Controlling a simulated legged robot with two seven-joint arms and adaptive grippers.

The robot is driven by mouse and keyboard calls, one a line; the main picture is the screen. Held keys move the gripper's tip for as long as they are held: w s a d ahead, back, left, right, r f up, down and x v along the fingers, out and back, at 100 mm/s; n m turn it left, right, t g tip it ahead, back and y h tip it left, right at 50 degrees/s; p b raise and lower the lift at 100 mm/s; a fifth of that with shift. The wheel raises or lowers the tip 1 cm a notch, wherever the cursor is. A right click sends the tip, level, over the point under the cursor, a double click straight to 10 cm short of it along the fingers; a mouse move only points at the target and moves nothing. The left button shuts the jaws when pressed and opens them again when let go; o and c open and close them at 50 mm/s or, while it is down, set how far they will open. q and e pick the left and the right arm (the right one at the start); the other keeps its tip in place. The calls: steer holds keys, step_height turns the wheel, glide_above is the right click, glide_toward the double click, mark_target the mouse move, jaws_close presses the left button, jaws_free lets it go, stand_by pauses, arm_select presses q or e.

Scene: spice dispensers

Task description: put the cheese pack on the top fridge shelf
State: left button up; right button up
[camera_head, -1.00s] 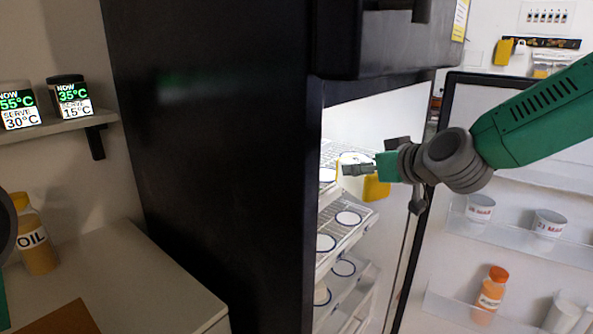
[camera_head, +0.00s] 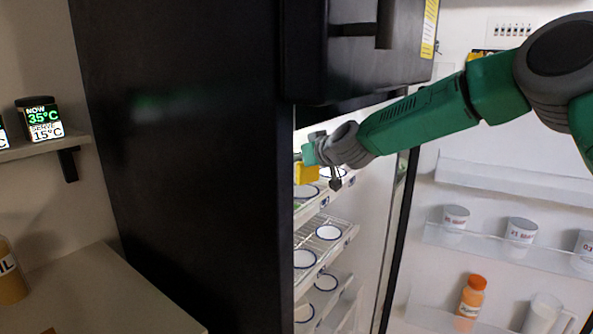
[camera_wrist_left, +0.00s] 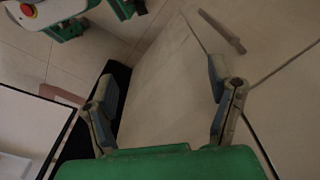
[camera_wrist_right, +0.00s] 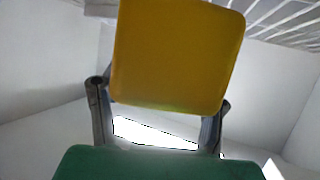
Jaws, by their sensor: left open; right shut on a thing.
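The yellow cheese pack (camera_head: 306,173) is held by my right gripper (camera_head: 320,160) inside the open fridge, in front of the upper visible wire shelf (camera_head: 318,206). In the right wrist view the pack (camera_wrist_right: 178,55) fills the space between the two fingers, which are shut on it. White wire bars show above it there. Whether the pack touches a shelf cannot be told. My left gripper (camera_wrist_left: 165,95) is open and empty in the left wrist view, over the floor. It is outside the head view.
The fridge's black side wall (camera_head: 185,170) stands left of the opening. Lower shelves carry several dishes (camera_head: 328,232). The open door (camera_head: 450,270) at right holds cups and an orange-capped bottle (camera_head: 470,297). A counter (camera_head: 110,290) is at lower left.

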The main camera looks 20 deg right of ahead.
step_height(320, 180, down, 4)
steer(key=shift+w+d+r, duration=0.1)
steer(key=shift+w+r, duration=0.05)
steer(key=shift+r, duration=0.1)
steer(key=shift+f, duration=0.1)
steer(key=shift+a, duration=0.35)
steer(key=o, duration=1.4)
steer(key=shift+c, duration=0.2)
steer(key=shift+d, duration=0.1)
steer(key=shift+d, duration=0.1)
steer(key=shift+s+d+r, duration=0.1)
steer(key=shift+s+r, duration=0.15)
steer(key=shift+s, duration=0.05)
steer(key=v, duration=1.1)
steer(key=shift+s, duration=0.2)
